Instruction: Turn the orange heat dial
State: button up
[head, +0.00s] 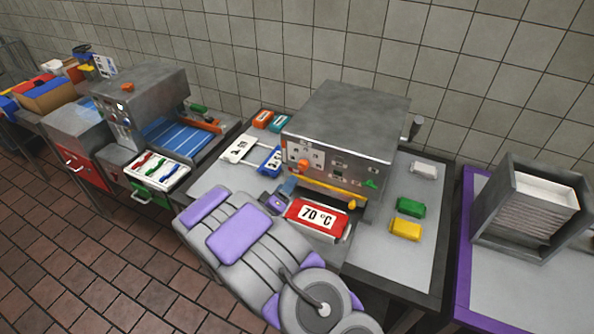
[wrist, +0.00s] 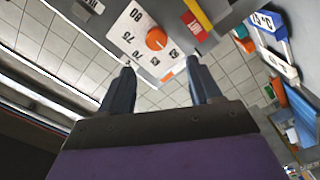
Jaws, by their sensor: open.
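The orange heat dial (wrist: 156,39) is a round knob on a white plate (wrist: 133,30) with numbers including 70, 75 and 80. In the head view the orange dial (head: 304,164) is on the front left of the grey metal machine (head: 345,125). My gripper (wrist: 160,64) is open and empty, with its two dark fingers apart. The dial appears beyond the fingertips, between their lines, and no contact shows. In the head view my gripper (head: 287,188) is small and partly hidden by my arm, just below and left of the dial.
A yellow bar (head: 325,188) runs below the panel. Green (head: 411,207) and yellow (head: 406,229) blocks lie at right. White and blue label blocks lie at left. Another machine (head: 140,92) stands farther left.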

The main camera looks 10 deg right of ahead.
aim_at(301, 167)
jog(key=x, duration=0.8)
jog(key=shift+s+d, duration=0.25)
jog(key=shift+d, duration=0.2)
jog(key=shift+w+d, duration=0.15)
jog(key=shift+w, duration=0.2)
jog(key=shift+w+a, duration=0.1)
jog(key=shift+a, duration=0.25)
jog(key=shift+d, duration=0.4)
jog(key=c, duration=1)
